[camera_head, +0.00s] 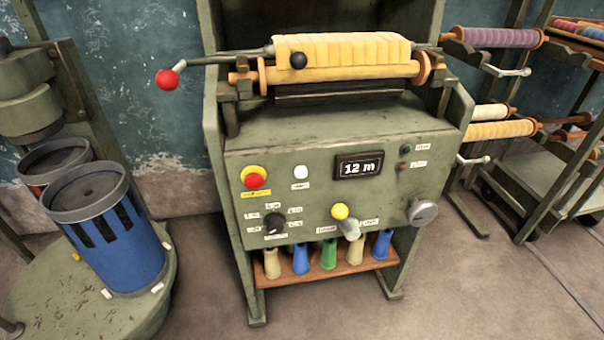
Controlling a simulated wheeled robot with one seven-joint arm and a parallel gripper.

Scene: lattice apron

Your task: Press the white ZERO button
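The white button (300,172) sits on the sloped front panel of the green machine (240,209). A small label (300,186) is below it, but its lettering is too small to read. A red button with a yellow collar (254,177) is to its left. A dark display (359,166) reading "12 m" is to its right. Nothing covers the white button. My gripper is not in this view.
A black knob (274,223), a yellow-topped lever (342,214) and a grey round fitting (422,212) are lower on the panel. A red-balled crank (168,79) sticks out at upper left. A blue canister (107,230) stands left; a rack of rolls (496,38) stands right.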

